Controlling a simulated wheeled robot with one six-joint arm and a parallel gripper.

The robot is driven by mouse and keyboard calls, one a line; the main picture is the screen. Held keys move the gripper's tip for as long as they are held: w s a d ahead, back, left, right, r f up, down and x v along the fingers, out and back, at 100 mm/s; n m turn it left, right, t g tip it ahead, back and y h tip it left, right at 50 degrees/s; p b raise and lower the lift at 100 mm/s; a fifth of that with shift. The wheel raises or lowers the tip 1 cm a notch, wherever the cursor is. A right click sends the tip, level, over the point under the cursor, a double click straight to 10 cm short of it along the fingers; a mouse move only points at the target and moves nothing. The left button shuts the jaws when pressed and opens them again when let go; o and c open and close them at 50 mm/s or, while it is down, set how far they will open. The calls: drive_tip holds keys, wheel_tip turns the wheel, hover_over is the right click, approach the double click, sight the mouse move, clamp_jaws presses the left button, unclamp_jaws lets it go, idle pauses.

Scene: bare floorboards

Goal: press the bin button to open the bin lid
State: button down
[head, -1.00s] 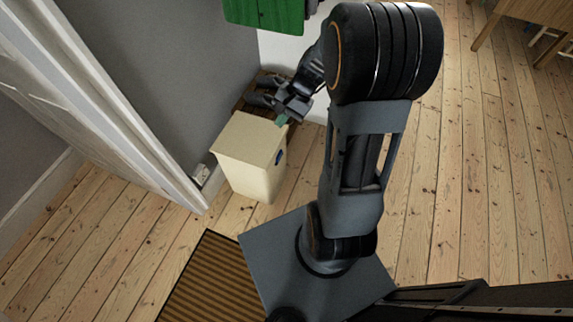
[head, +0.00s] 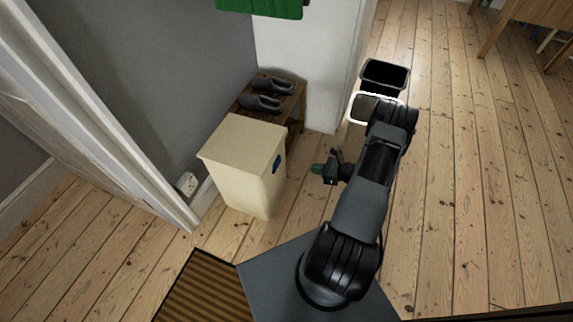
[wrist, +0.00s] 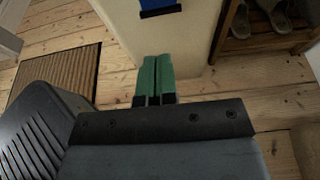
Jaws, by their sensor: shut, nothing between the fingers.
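The cream bin (head: 238,185) stands on the floorboards left of my arm, with its flat lid (head: 243,137) down. Its blue button (head: 277,164) is on the side facing my gripper. In the wrist view the bin's wall (wrist: 195,35) fills the upper middle, and the button (wrist: 158,6) is cut by the top edge. My gripper (head: 317,169) is shut and empty, to the right of the bin and apart from it in the head view. Its green fingertips (wrist: 157,72) lie together in the wrist view and point towards the bin wall, below the button.
A wooden rack (head: 294,105) with dark shoes (head: 262,103) stands behind the bin. A dark open container (head: 385,75) and a white-rimmed one (head: 356,108) stand beyond my arm. A ribbed brown mat (head: 205,290) lies in front.

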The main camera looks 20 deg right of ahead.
sight(278, 162)
drive_tip(key=b+x, duration=0.1)
drive_tip(key=x, duration=0.3)
drive_tip(key=b+x, duration=0.1)
drive_tip(key=x, duration=0.7)
drive_tip(key=shift+w+a+r+b, duration=0.15)
drive_tip(key=shift+a+r+b, duration=0.05)
drive_tip(key=shift+b, duration=0.2)
drive_tip(key=shift+w+a+r, duration=0.1)
drive_tip(key=shift+w+a, duration=0.45)
drive_tip(key=shift+w, duration=0.1)
